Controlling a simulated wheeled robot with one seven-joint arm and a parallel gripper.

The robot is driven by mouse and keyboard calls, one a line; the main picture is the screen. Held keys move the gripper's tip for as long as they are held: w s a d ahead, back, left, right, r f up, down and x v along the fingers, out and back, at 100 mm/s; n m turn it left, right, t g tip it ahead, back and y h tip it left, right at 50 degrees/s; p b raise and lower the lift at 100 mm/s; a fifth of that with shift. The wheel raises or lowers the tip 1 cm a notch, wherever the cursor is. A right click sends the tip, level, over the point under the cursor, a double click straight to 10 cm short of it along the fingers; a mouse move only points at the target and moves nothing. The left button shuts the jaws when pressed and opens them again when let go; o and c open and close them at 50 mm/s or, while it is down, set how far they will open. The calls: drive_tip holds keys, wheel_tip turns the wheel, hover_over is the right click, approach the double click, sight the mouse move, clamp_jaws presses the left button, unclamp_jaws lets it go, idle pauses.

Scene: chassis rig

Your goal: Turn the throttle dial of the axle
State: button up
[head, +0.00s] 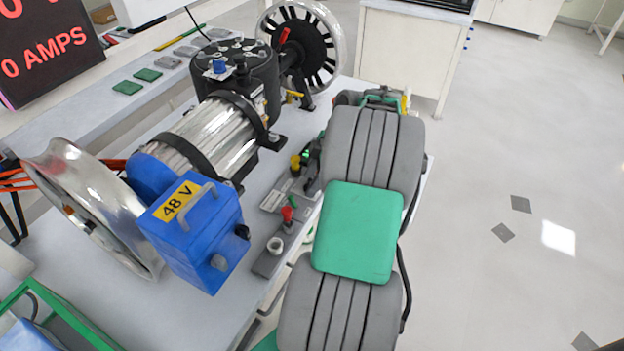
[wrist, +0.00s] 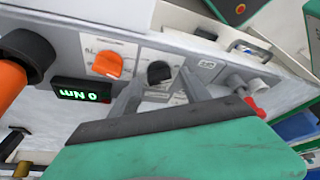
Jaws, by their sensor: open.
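In the wrist view a black dial (wrist: 159,72) sits on a pale plate of the grey control panel (wrist: 215,72). An orange dial (wrist: 107,63) sits to its left on another plate. The print is too small to tell which is the throttle dial. My gripper (wrist: 161,80) is open, with one grey finger on each side of the black dial; I cannot tell whether they touch it. In the head view the axle rig, with a ribbed silver motor (head: 212,135) and a blue 48 V box (head: 197,230), stands left of my arm, which hides my gripper.
A black-and-orange cylinder (wrist: 18,62) juts out at far left. A red part (wrist: 254,103) is right of my gripper. In the head view a silver wheel (head: 95,205) stands left; open floor (head: 520,130) lies right.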

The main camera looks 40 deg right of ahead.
drive_tip(key=shift+c, duration=0.2)
clamp_jaws()
idle(0.3)
drive_tip(key=shift+m, duration=0.3)
